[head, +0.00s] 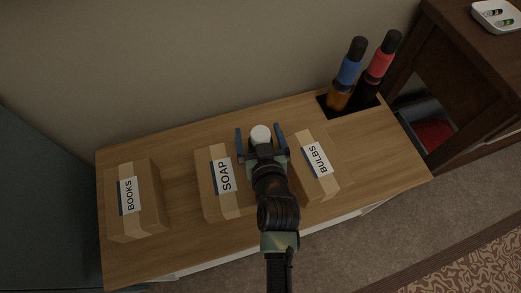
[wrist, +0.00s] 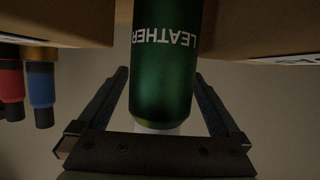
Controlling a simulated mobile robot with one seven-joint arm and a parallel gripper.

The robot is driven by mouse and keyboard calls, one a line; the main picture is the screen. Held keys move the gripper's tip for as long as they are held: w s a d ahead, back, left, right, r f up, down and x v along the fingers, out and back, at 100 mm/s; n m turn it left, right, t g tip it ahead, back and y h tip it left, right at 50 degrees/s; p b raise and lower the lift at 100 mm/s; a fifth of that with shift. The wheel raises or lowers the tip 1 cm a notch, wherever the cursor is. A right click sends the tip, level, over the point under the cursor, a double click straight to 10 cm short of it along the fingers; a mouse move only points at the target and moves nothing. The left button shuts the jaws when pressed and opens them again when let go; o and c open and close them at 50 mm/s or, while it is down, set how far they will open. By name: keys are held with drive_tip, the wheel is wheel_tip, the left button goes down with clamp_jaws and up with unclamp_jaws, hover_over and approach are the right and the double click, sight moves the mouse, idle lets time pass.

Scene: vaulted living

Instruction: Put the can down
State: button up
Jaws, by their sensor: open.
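The can is a dark green cylinder (wrist: 165,65) with the word LEATHER upside down on it in the wrist view. In the head view only its pale round top (head: 261,133) shows between my fingers. It is between the SOAP box and the BULBS box, above or on the wooden cabinet top. Its base is hidden, so I cannot tell whether it touches the wood. My gripper (head: 259,130) is open around the can, one finger on each side. In the wrist view, gaps show between the can and both fingers.
On the wooden top (head: 180,165) stand boxes marked BOOKS (head: 146,195), SOAP (head: 207,180) and BULBS (head: 330,183). Blue-banded (head: 347,72) and red-banded (head: 380,62) bottles stand on a dark tray (head: 327,106) at back right. A dark side table (head: 445,60) holds a white tray (head: 485,15).

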drive_tip(key=shift+r, duration=0.1)
clamp_jaws()
idle(0.4)
